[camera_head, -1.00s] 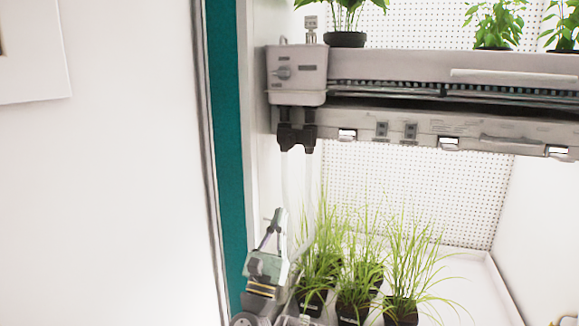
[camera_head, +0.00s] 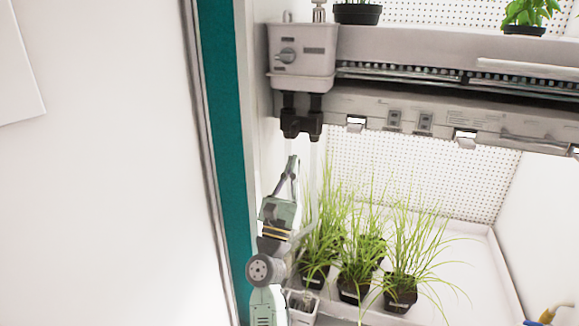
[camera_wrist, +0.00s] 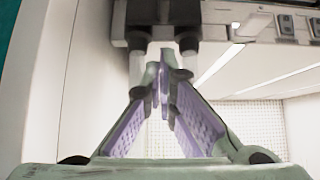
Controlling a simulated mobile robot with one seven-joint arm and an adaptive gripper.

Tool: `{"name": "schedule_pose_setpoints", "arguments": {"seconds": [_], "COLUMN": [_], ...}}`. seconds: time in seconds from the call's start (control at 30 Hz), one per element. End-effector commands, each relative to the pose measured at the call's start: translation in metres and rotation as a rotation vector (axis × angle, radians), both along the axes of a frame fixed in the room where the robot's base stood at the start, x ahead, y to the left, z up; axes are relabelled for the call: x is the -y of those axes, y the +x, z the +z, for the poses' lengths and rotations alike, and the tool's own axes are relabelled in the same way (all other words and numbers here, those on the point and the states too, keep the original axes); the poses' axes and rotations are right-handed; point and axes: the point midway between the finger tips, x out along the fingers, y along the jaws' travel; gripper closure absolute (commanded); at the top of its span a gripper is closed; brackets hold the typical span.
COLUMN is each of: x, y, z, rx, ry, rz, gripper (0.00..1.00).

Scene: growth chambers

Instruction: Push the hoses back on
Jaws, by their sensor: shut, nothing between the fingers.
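A black double connector (camera_head: 302,124) hangs under a grey box (camera_head: 300,55) at the shelf's left end. Two clear hoses (camera_head: 313,152) hang below it, faint against the white wall. In the wrist view the connector's two dark stubs come down, with a left hose (camera_wrist: 136,68) and a right hose (camera_wrist: 190,60) at them. I cannot tell how far the hoses sit on the stubs. My gripper (camera_head: 293,160) points up just below the connector. In the wrist view its purple-padded fingers (camera_wrist: 167,68) are shut and empty, their tips between the two hoses.
Grassy plants in black pots (camera_head: 400,290) stand on the lower shelf, right of my arm. A teal door-frame strip (camera_head: 215,120) runs close on the left. The upper shelf (camera_head: 440,60) overhangs the area. A tray (camera_head: 301,306) lies by my arm.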

Motion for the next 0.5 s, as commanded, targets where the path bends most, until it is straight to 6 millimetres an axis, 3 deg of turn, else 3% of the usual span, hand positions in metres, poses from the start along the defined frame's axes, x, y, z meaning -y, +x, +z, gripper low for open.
{"name": "schedule_pose_setpoints", "arguments": {"seconds": [0.03, 0.2, 0.5], "x": [0.000, 0.003, 0.004], "y": [-0.001, -0.003, -0.003], "z": [0.015, 0.031, 0.033], "rx": [-0.003, -0.002, -0.002], "ry": [-0.001, -0.001, 0.001], "rz": [0.001, 0.003, 0.004], "gripper": [1.00, 1.00, 1.00]}}
